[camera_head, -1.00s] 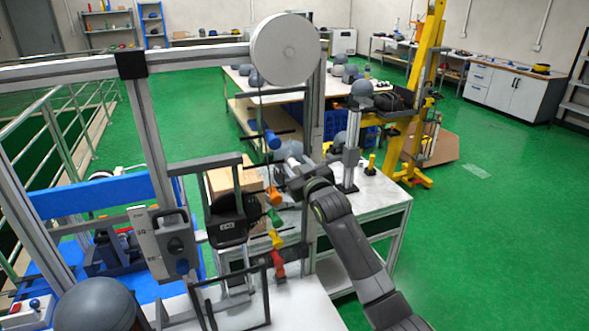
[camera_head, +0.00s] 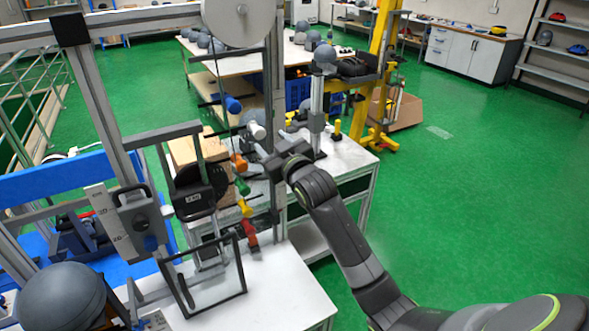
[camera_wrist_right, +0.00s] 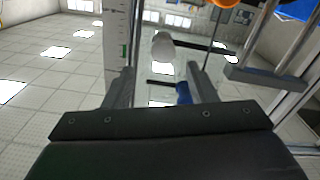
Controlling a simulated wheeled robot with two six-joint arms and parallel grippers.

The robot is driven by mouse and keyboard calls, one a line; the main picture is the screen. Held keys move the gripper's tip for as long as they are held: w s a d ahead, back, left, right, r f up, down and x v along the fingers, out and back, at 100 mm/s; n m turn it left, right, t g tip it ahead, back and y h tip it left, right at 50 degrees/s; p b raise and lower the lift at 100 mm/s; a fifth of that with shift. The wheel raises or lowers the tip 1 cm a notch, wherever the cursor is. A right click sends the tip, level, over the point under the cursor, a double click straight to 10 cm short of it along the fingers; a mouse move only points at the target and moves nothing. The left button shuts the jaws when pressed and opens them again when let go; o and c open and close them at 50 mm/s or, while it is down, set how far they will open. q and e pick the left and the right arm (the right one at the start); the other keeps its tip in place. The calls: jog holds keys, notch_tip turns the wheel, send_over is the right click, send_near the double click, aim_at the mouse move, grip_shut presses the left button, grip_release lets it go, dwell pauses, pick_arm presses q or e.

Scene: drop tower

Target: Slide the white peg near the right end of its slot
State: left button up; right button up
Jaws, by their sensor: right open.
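The white peg (camera_head: 257,130) sticks out of the upright frame in the head view, below the blue peg (camera_head: 232,104) and above the orange peg (camera_head: 240,163). My right gripper (camera_head: 258,150) is just below and beside the white peg in that view. In the right wrist view the white peg (camera_wrist_right: 163,47) appears ahead of and between the two spread fingers of my right gripper (camera_wrist_right: 162,72), with no clear contact. The fingers are open and hold nothing. The peg's slot is hard to make out. My left gripper is out of view.
A green peg (camera_head: 241,187), yellow peg (camera_head: 244,207) and red peg (camera_head: 249,235) lie lower on the same frame. A black weight (camera_head: 195,194) hangs to the left. A grey post (camera_head: 317,113) stands on the bench behind. Open green floor lies to the right.

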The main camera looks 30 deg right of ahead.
jog(key=s+b, duration=0.2)
jog(key=s, duration=0.8)
jog(key=shift+s+d, duration=0.2)
jog(key=shift+d, duration=0.1)
